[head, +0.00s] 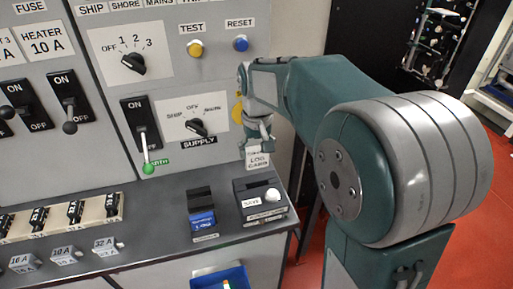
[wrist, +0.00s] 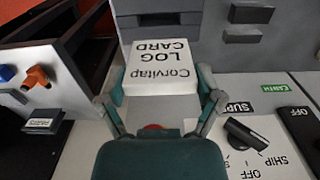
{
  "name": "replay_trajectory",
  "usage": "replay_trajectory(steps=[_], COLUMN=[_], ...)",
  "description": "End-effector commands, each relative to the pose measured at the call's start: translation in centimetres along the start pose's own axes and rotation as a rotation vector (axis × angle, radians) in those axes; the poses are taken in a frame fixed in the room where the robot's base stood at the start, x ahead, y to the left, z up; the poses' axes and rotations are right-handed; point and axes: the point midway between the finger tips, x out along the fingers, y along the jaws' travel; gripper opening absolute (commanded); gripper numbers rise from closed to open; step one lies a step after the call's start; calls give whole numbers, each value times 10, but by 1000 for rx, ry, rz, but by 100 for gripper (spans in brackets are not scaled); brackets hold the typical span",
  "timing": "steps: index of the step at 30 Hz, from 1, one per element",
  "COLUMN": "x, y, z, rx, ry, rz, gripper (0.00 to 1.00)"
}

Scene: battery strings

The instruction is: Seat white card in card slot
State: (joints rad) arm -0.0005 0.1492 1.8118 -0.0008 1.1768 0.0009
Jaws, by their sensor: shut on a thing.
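The white card (head: 257,160), printed "LOG CARD", is held below my gripper (head: 258,143). In the wrist view the card (wrist: 160,68) fills the space between the two fingers of my gripper (wrist: 160,100), which is shut on it. The dark card slot unit (head: 248,185), with a "SAVE" label and a white knob, stands on the grey ledge just below the card. The card appears above the unit and not in it; the exact gap is hard to tell. The slot opening cannot be made out clearly.
A dark holder with a blue front (head: 202,218) stands left of the card slot unit. The upright panel behind carries a supply knob (head: 197,127), a green-tipped lever (head: 148,167) and the test (head: 195,48) and reset (head: 241,43) buttons. A blue bin (head: 222,278) is below the ledge.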

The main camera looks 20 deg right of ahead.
Motion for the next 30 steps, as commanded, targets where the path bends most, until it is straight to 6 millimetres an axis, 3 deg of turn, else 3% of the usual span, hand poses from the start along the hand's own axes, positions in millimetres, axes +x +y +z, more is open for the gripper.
replay_trajectory(steps=[21, 30], x=[52, 58], y=[0, 0], z=[2, 1], rx=[0, 0], ry=[-1, 1], rz=[0, 0], gripper=[29, 29])
